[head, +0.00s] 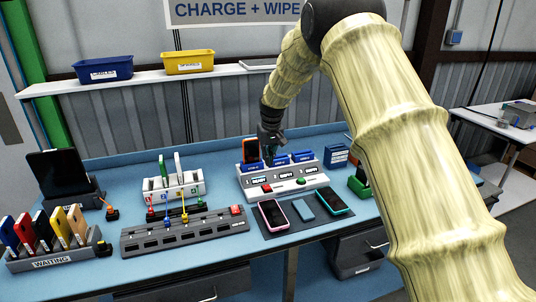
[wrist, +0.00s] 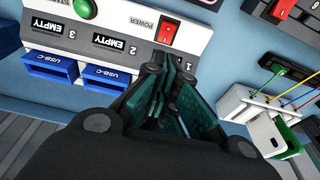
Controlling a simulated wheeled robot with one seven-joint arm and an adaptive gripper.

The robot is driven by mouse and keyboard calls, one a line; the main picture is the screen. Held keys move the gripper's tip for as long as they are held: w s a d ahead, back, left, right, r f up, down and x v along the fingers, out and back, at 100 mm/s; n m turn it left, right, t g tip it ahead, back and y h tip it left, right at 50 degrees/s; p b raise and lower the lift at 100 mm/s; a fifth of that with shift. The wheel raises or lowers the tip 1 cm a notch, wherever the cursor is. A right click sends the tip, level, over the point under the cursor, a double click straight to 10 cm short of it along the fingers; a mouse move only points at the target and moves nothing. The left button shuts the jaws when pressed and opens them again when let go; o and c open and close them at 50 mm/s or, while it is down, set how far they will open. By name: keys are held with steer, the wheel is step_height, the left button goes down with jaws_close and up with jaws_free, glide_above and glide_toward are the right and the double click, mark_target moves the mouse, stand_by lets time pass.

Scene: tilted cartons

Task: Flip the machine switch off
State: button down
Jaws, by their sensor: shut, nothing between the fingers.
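The white charging machine (head: 291,190) stands on the blue bench, with a red switch (head: 267,188) and a green button (head: 301,181) on its front. In the wrist view the red rocker switch (wrist: 169,34) sits beside the word POWER; I cannot tell its position for certain. My gripper (head: 269,157) points down over the machine's slot 1 end. In the wrist view its shut, empty fingertips (wrist: 160,72) are close to the switch but look apart from it. They hide part of the panel around slot 1.
A grey power strip (head: 185,236) with its own red switch (head: 237,210) lies to the left. An orange phone (head: 249,150) stands behind my gripper. Phones lie on a dark mat (head: 325,221) in front. A white rack (head: 173,187) and a waiting rack (head: 52,262) stand left.

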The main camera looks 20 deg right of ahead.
steer(key=p, duration=0.3)
glide_above(267, 185)
steer(key=f, duration=0.8)
steer(key=shift+s+a+f, duration=0.1)
steer(key=shift+s+f, duration=0.25)
steer(key=shift+f+p, duration=0.4)
steer(key=shift+f, duration=0.35)
steer(key=shift+s, duration=0.1)
